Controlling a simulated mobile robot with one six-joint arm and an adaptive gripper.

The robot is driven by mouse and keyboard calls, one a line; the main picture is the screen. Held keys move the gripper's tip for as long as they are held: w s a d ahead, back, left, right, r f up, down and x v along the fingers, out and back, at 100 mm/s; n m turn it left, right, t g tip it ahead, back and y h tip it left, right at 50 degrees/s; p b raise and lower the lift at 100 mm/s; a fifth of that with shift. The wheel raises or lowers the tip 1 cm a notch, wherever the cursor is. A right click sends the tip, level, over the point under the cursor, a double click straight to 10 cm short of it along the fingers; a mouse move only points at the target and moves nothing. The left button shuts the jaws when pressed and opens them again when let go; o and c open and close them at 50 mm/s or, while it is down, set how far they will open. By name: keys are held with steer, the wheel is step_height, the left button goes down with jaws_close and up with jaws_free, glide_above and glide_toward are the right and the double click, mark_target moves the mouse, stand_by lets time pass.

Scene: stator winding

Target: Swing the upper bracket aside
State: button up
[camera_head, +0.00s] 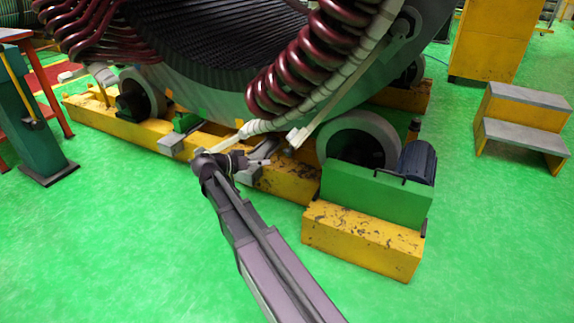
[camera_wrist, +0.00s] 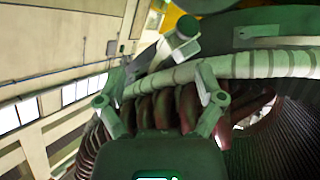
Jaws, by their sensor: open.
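My gripper (camera_head: 266,149) is at the lower front of the stator, by the white wrapped ring (camera_head: 325,93). In the wrist view my gripper (camera_wrist: 163,82) is open, its two fingers apart with the wrapped ring (camera_wrist: 245,66) crossing beyond and between them. I see nothing held. A pale grey bracket-like piece (camera_wrist: 168,52) with a rounded end stands just above the ring, ahead of the fingers. In the head view a pale block (camera_head: 298,137) sits at the ring's lower edge, right of my gripper. I cannot tell which piece is the upper bracket.
Dark red coils (camera_head: 310,58) line the stator's rim (camera_head: 210,85). A yellow base beam (camera_head: 283,180), a grey roller (camera_head: 357,140) and a blue motor (camera_head: 417,161) stand close to my arm. Yellow steps (camera_head: 522,117) are at right. The green floor in front is open.

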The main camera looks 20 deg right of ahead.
mark_target(287, 152)
steer(key=w+f+m+h+b, duration=0.1)
steer(key=b, duration=0.1)
steer(key=w+a+f+h+b, duration=0.1)
steer(key=b, duration=0.2)
steer(key=w+f+m+t+h+b, duration=0.1)
steer(key=w+f+b, duration=0.1)
steer(key=shift+a+m+b, duration=0.3)
steer(key=shift+b, duration=0.05)
steer(key=shift+d, duration=0.15)
steer(key=d, duration=0.4)
steer(key=w+d, duration=0.1)
steer(key=d, duration=0.8)
steer(key=shift+w+d, duration=0.2)
steer(key=shift+w, duration=0.2)
